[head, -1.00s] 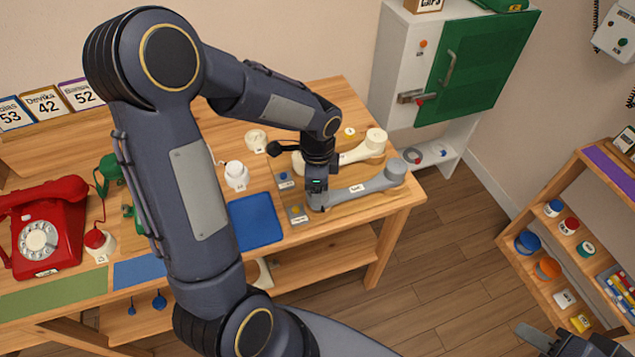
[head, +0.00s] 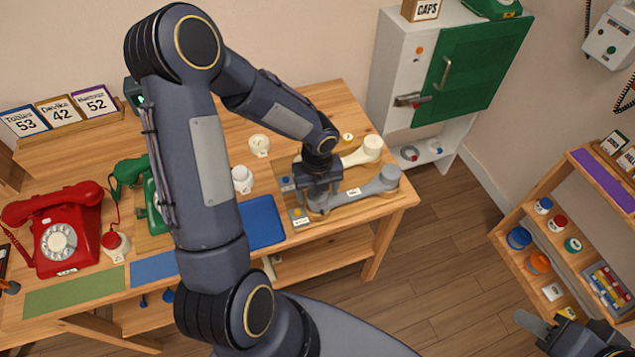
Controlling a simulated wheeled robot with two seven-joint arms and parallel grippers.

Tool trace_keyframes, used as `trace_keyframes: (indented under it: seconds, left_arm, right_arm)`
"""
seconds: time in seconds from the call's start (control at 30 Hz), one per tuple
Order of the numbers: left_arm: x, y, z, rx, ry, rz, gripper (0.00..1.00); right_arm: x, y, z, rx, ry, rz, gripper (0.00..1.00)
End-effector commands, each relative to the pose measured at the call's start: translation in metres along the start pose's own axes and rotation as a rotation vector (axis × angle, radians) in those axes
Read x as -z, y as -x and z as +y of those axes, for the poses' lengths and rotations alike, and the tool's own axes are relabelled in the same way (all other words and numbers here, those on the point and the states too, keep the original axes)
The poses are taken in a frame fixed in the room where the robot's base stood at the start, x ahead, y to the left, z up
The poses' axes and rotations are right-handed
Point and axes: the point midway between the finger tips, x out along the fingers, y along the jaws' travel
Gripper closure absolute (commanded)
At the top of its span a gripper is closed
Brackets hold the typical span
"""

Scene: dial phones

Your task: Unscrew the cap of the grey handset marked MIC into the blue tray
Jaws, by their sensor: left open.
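The grey handset (head: 368,188) lies at the right end of the table, with a small label too small to read. Its left end is partly hidden by my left gripper (head: 319,206), which points down over that end with open jaws. I cannot make out the cap between the fingers. The blue tray (head: 262,222) lies flat just left of the handset and looks empty where it shows; my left arm covers part of its left side. My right gripper (head: 552,320) is at the bottom right corner, mostly cut off, away from the table.
A cream handset (head: 362,154) lies just behind the grey one. White round parts (head: 242,179) stand behind the tray. A red phone (head: 62,235) and a green phone (head: 153,205) stand at left. A white cabinet (head: 398,83) and a shelf (head: 588,235) are at right.

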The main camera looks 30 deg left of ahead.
Motion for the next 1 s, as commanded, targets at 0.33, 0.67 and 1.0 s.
trace_keyframes:
  seconds: [0.33, 0.67, 1.0]
  left_arm:
    - [0.0, 0.001, 0.0, 0.0, -0.434, 0.0, 0.29]
    - [0.0, 0.001, 0.0, -0.001, -0.429, 0.0, 0.29]
    - [0.0, 0.0, 0.0, -0.001, -0.427, 0.0, 0.55]
  right_arm:
    - [0.015, 0.029, -0.013, 0.0, 0.0, 0.0, 0.64]
    - [0.015, 0.03, -0.014, 0.0, 0.0, 0.0, 0.64]
    - [0.015, 0.03, -0.013, 0.0, 0.0, 0.0, 0.64]
